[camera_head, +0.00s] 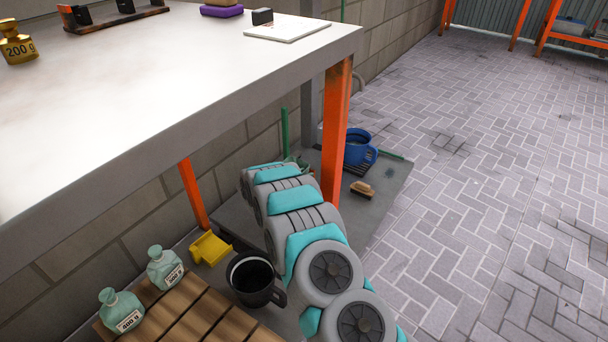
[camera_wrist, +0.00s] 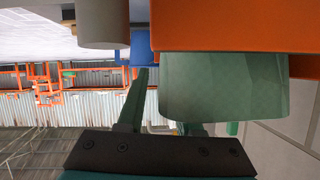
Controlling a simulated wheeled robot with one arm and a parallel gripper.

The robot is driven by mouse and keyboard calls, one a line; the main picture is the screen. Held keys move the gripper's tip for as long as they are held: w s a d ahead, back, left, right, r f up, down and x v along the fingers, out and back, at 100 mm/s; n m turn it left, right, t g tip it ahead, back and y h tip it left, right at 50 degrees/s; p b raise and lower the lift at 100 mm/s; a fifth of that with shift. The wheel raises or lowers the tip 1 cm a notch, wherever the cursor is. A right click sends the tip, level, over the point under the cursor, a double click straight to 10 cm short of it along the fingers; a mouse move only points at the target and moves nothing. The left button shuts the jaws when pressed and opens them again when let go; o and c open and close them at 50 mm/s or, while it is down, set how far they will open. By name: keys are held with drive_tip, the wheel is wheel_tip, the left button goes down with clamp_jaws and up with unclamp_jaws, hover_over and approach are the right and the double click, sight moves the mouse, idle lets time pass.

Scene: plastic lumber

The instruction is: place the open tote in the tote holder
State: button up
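I cannot make out a clear open tote or tote holder in either view. In the head view my arm reaches down past the table's orange leg, and my gripper is hidden behind it. In the wrist view, which looks upside down, the dark base of my gripper (camera_wrist: 158,135) spans the bottom. One green finger stands up left of centre. A pale green rounded object (camera_wrist: 222,88) is close beside it, partly covered by an orange block (camera_wrist: 230,25). I cannot tell whether the fingers touch it.
The white table (camera_head: 130,90) overhangs on the left. Its orange leg (camera_head: 336,130) stands beside my arm. Paved floor at right is clear.

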drive_tip(key=shift+r, duration=0.1)
drive_tip(key=shift+s+a+r, duration=0.15)
drive_tip(key=v, duration=1.1)
drive_tip(key=shift+s+p, duration=0.25)
drive_tip(key=shift+p, duration=0.2)
drive_tip(key=shift+a+r, duration=0.1)
drive_tip(key=shift+r, duration=0.05)
